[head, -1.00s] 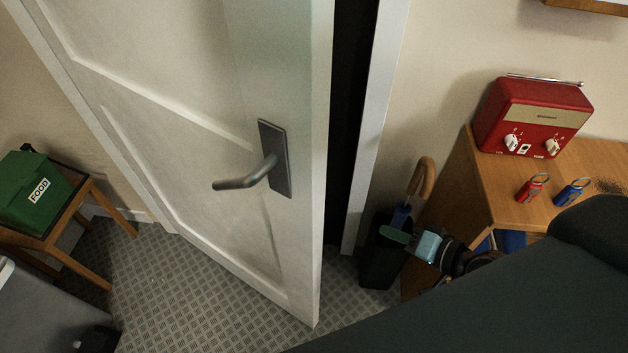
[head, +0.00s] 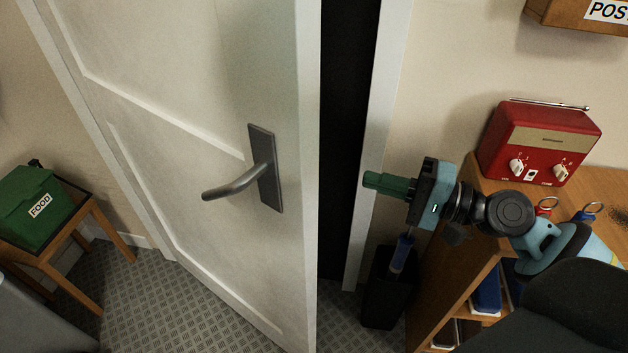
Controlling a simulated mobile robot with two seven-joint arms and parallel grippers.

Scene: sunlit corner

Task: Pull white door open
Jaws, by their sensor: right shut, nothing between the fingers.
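The white door (head: 190,130) stands ajar, with a dark gap (head: 345,150) between its free edge and the white frame at right. Its grey lever handle (head: 240,180) sits on a dark plate near that edge. My right gripper (head: 372,181), with green fingers, is shut and empty. It appears in front of the door frame, to the right of the door's edge and apart from the handle, with its fingers pointing left toward the gap. My left gripper is not in view.
A wooden cabinet (head: 465,260) at right carries a red radio (head: 540,143) and key fobs. A black bin (head: 385,295) holding an umbrella stands beside the frame. A green FOOD box (head: 35,210) sits on a small wooden table (head: 112,235) at left. Patterned floor lies bare below the door.

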